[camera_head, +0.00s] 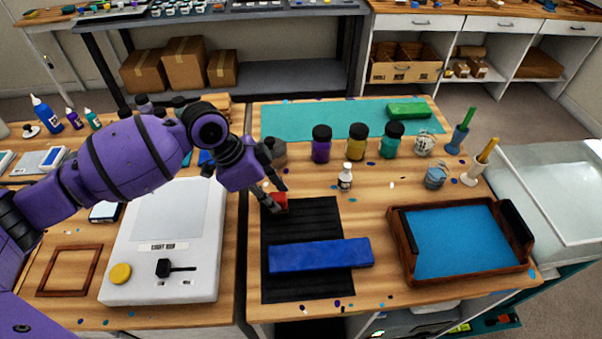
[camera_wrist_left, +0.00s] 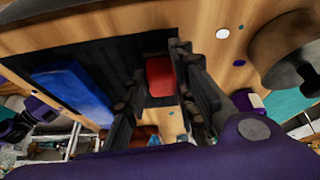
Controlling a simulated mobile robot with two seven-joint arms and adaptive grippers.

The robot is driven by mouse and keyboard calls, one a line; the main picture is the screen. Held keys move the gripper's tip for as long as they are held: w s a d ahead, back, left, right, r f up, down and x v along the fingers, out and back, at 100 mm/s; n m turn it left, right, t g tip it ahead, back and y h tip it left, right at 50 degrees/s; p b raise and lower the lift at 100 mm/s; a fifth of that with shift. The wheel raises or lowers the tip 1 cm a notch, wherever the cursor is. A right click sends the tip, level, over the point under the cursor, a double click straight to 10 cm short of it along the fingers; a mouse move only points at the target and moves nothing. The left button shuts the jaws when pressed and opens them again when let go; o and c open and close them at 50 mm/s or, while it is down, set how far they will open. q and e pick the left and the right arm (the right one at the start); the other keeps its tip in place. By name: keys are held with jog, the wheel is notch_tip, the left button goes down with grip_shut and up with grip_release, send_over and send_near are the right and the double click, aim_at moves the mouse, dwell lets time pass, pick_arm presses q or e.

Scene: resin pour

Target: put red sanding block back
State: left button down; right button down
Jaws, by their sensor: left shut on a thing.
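The red sanding block (camera_head: 279,201) is at the back left corner of the black ribbed mat (camera_head: 307,214). My left gripper (camera_head: 273,200) reaches down from the left and is shut on the red block. In the left wrist view the red block (camera_wrist_left: 160,76) shows between the two fingers (camera_wrist_left: 160,92), over the edge of the dark mat. Whether the block touches the mat is hard to tell. My right gripper is not in view.
A long blue block (camera_head: 320,256) lies across the mat's front half. A wooden tray with a blue liner (camera_head: 395,240) stands to the right. A small white bottle (camera_head: 345,178) and several dark-lidded jars (camera_head: 357,142) stand behind the mat. A white light box (camera_head: 165,240) is at left.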

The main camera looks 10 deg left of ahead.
pick_arm(q)
jog(key=shift+f, duration=0.15)
jog(key=c, duration=1.4)
grip_release()
jog(key=shift+c, duration=0.2)
jog(key=shift+a+r, duration=0.1)
jog(key=shift+r, duration=0.35)
jog(key=v, duration=1.1)
jog(key=shift+r, duration=0.2)
jog(key=shift+a, duration=0.1)
